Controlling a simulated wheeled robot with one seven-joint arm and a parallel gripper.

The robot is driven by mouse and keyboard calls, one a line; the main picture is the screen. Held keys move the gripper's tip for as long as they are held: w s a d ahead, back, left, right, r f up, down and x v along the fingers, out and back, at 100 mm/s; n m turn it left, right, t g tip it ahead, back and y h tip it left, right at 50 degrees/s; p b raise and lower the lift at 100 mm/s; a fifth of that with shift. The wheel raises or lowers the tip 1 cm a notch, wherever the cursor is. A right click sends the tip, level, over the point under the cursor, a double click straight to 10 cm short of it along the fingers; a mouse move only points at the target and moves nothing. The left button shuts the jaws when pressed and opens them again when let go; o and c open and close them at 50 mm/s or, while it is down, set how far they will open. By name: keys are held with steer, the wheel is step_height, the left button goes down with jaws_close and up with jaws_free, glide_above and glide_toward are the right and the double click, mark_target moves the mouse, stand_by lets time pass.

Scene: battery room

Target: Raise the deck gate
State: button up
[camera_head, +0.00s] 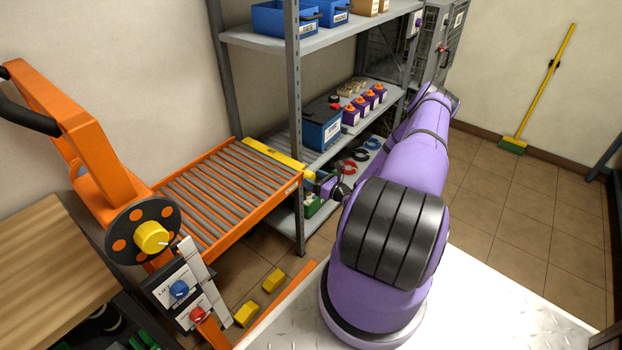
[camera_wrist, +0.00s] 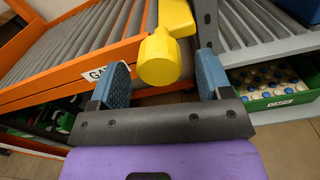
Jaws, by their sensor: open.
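The deck gate (camera_head: 275,157) is a yellow bar lying across the shelf-side end of the orange roller deck (camera_head: 240,228). Its near end is close to my gripper (camera_head: 328,186). In the wrist view a yellow knob (camera_wrist: 159,60) on the gate's end sits between the two blue finger pads of my gripper (camera_wrist: 163,76). The jaws are open, with a visible gap on each side of the knob. The orange deck edge (camera_wrist: 60,88) carries a white label, partly hidden by the left finger.
A grey shelf rack (camera_head: 293,90) with blue bins stands behind the gate, its post close to my gripper. A control panel with knobs (camera_head: 182,288) and a wooden bench (camera_head: 50,265) are at left.

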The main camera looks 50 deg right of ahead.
steer(key=shift+w, duration=0.8)
steer(key=shift+c, duration=0.3)
steer(key=c, duration=0.9)
